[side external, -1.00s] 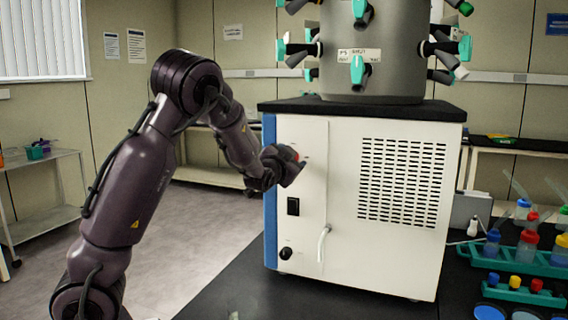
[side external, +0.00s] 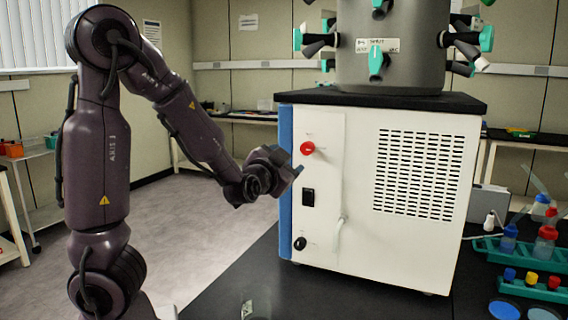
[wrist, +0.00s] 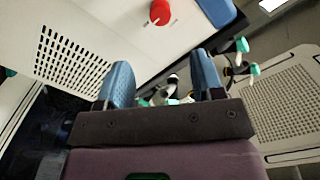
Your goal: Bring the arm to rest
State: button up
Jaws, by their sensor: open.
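My gripper (side external: 296,172) hangs in the air by the left front edge of the white freeze dryer (side external: 362,260), at the height between its red knob and its black switch. In the wrist view my gripper (wrist: 160,82) shows two blue fingers spread apart with nothing between them. The red knob (side external: 307,148) is on the front panel, apart from the fingers; it also shows in the wrist view (wrist: 160,12). My arm is bent, its elbow high at the left.
A steel drum (side external: 390,60) with teal-handled valves stands on the dryer's black top (side external: 400,98). Racks of coloured-cap bottles (side external: 530,288) stand on the black bench (side external: 230,290) at the right. A cart (side external: 30,180) is at the far left. The floor behind my arm is clear.

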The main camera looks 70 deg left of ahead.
dwell(0.3)
jog(key=s+d+f+g+h, duration=0.1)
jog(key=d+f+g+h, duration=0.1)
jog(key=d+f+h, duration=0.35)
jog(key=d+f+g+h, duration=0.25)
jog(key=d+h, duration=0.35)
jog(key=d, duration=0.3)
jog(key=s+d+r+m+g, duration=0.1)
jog(key=s+d+r, duration=0.2)
jog(key=s, duration=0.3)
jog(key=s+d+r+m+g+h, duration=0.1)
jog(key=s+d+r, duration=0.3)
jog(key=s, duration=0.2)
jog(key=shift+s+g, duration=0.15)
jog(key=shift+g, duration=0.2)
